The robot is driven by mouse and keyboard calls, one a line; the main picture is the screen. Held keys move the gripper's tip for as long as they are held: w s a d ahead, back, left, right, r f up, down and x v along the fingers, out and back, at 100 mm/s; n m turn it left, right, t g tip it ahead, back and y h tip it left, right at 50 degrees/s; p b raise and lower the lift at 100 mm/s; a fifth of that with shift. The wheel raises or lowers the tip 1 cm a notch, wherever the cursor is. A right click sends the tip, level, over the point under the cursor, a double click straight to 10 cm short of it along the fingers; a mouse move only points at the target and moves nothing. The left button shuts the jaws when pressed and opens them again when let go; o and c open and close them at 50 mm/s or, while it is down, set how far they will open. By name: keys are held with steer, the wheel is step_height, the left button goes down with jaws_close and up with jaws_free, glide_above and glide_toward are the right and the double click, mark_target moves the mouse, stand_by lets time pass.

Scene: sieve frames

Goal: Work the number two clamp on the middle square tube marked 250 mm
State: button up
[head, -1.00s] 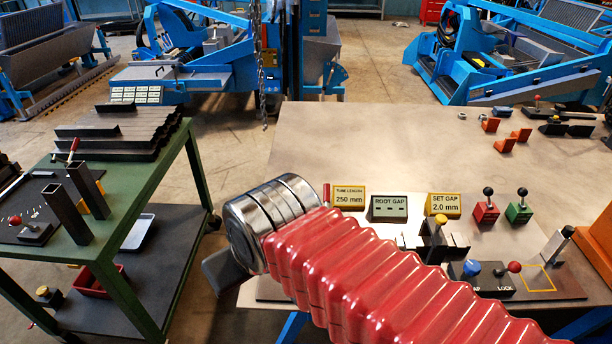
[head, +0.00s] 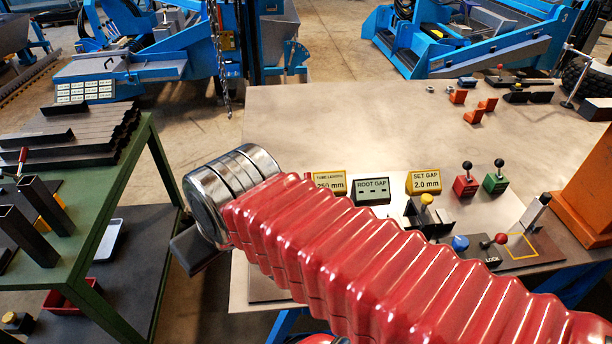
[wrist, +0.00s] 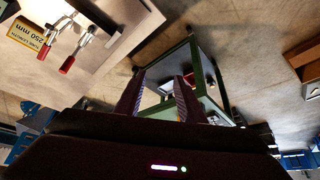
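The yellow sign reading tube length 250 mm (head: 331,180) stands on the bench, its lower part behind my red-sleeved arm. In the wrist view the same sign (wrist: 30,36) is at the upper left, beside two metal toggle clamps with red handles (wrist: 67,65) (wrist: 113,38). Which clamp is number two cannot be told. No tube can be made out in these clamps. My gripper (wrist: 157,84) has its two fingers apart with nothing between them, pointing towards the green trolley, away from the clamps. In the head view only a dark part of it shows beyond the metal wrist.
The green trolley (head: 98,212) at left carries dark stacked bars (head: 75,135) and upright square tubes (head: 38,222). The bench (head: 290,118) holds a root gap sign (head: 371,190), a set gap sign (head: 424,182), red and green levers and an orange block (head: 585,195). Its back left is clear.

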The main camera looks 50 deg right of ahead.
steer(key=w+d+m+g, duration=0.2)
steer(key=w+d, duration=0.4)
steer(key=d, duration=0.2)
steer(key=m+t+y, duration=0.3)
glide_toward(310, 173)
step_height(310, 173, up, 2)
steer(key=s, duration=0.1)
steer(key=shift+d, duration=0.5)
steer(key=x, duration=1.3)
steer(key=shift+w+a+f, duration=0.1)
steer(key=shift+a+f, duration=0.2)
steer(key=shift+a, duration=0.05)
steer(key=shift+c, duration=0.6)
